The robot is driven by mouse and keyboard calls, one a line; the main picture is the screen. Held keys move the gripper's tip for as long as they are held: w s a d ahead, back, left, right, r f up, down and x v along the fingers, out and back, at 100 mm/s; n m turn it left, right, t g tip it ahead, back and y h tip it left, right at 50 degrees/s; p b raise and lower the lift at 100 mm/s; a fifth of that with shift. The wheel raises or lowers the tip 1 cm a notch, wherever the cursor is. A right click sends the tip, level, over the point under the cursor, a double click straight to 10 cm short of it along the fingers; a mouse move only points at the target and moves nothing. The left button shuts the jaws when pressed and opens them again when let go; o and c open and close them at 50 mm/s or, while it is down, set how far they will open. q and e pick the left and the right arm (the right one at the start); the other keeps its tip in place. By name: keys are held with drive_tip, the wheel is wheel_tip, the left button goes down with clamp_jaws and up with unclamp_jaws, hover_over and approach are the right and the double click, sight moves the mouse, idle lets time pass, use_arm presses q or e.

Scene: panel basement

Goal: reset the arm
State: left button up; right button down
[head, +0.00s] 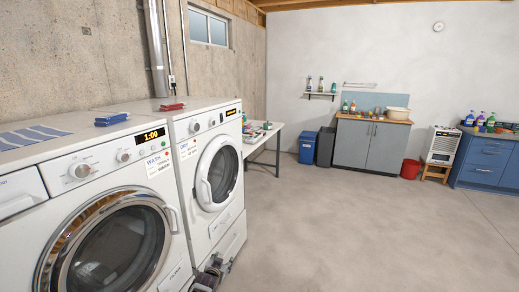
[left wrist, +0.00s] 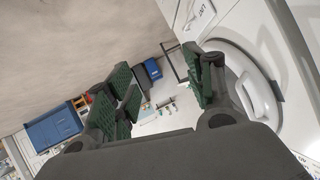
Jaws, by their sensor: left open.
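My left gripper (left wrist: 166,92) fills the middle of the left wrist view. Its two green-padded fingers stand wide apart with nothing between them. In the head view a small dark part of my left gripper (head: 212,272) shows at the bottom edge, in front of the dryer. The white dryer (head: 222,225) has a round door, which shows close to the right finger in the left wrist view (left wrist: 262,80). I cannot tell the exact gap to it. My right gripper is in neither view.
A white washer (head: 150,210) with a 1:00 display stands at the left. A small table (head: 268,132) with items stands beyond the dryer. Blue bin (head: 307,148), grey cabinet (head: 370,147), red bucket (head: 410,169) and blue cabinet (head: 485,163) line the far wall. The floor at right is clear.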

use_arm(q)
drive_tip(key=s+a+f+n+g+p, duration=0.1)
drive_tip(key=s+a+f+g+p, duration=0.2)
drive_tip(key=s+f, duration=1.05)
drive_tip(key=s+a+f+g+p, duration=0.25)
drive_tip(key=s+f, duration=0.75)
drive_tip(key=s, duration=0.7)
drive_tip(key=s+a+f+g+p, duration=0.1)
drive_tip(key=s+g+p, duration=0.1)
drive_tip(key=s, duration=1.1)
drive_tip(key=s+a+f+g+p, duration=0.1)
drive_tip(key=s+f+p, duration=0.1)
drive_tip(key=s, duration=1.2)
drive_tip(key=s+a+f+g+y+p, duration=0.1)
drive_tip(key=s+a+f+g+p, duration=0.1)
drive_tip(key=s, duration=1.1)
drive_tip(key=shift+s+g, duration=0.2)
drive_tip(key=shift+g, duration=0.15)
use_arm(e)
wheel_tip(320, 180, up, 12)
drive_tip(key=s+a, duration=0.1)
drive_tip(key=a, duration=0.2)
drive_tip(key=shift+s, duration=0.2)
drive_tip(key=shift+d, duration=0.1)
